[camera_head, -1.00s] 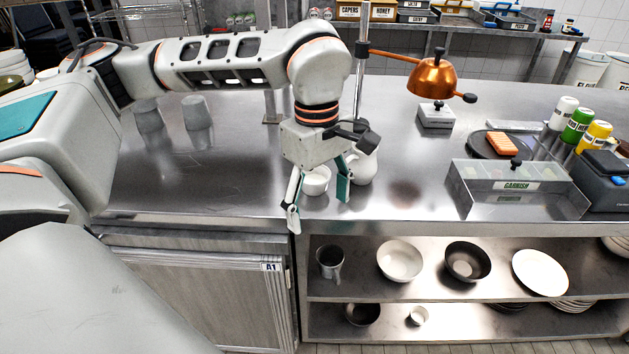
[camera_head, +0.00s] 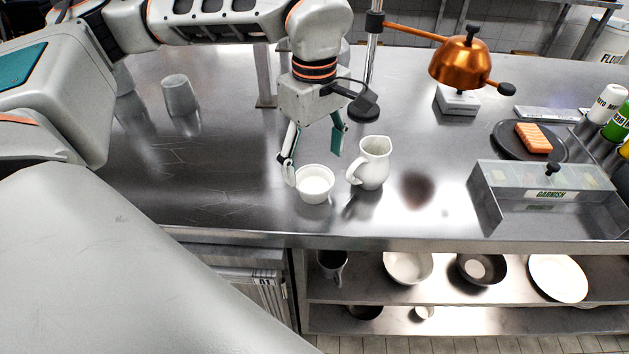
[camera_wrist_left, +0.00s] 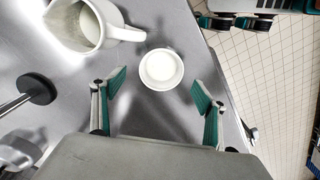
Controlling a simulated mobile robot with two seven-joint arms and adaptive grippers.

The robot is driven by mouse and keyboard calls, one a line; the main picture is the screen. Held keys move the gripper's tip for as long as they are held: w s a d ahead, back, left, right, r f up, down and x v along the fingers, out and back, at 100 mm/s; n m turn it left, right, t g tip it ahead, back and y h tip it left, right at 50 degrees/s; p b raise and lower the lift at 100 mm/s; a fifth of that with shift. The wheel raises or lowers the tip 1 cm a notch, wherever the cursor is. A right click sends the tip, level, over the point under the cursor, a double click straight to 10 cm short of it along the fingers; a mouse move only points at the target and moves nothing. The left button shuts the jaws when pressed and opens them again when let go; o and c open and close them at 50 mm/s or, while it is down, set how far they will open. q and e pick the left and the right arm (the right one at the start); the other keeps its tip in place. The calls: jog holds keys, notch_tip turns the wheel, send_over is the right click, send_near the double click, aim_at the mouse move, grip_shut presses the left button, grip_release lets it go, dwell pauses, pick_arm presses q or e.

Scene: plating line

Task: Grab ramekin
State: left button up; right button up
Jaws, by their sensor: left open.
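A small white ramekin (camera_head: 314,184) stands upright on the steel counter, close to the counter's front edge. My left gripper (camera_head: 314,161) is open and just behind the ramekin in the head view. In the left wrist view the ramekin (camera_wrist_left: 161,69) lies just ahead of the gap between the two open fingertips of my left gripper (camera_wrist_left: 160,86). Nothing is held between the fingers.
A white pitcher (camera_head: 373,163) stands close to the right of the ramekin. A lamp stand base (camera_head: 364,106) and a copper heat lamp (camera_head: 460,64) are behind it. A garnish container (camera_head: 545,196) sits at right.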

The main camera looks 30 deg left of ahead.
aim_at(314, 182)
pick_arm(q)
notch_tip(314, 182, down, 6)
jog(key=shift+s+f, duration=0.1)
jog(key=shift+s, duration=0.05)
dwell(0.3)
jog(key=c, duration=1.3)
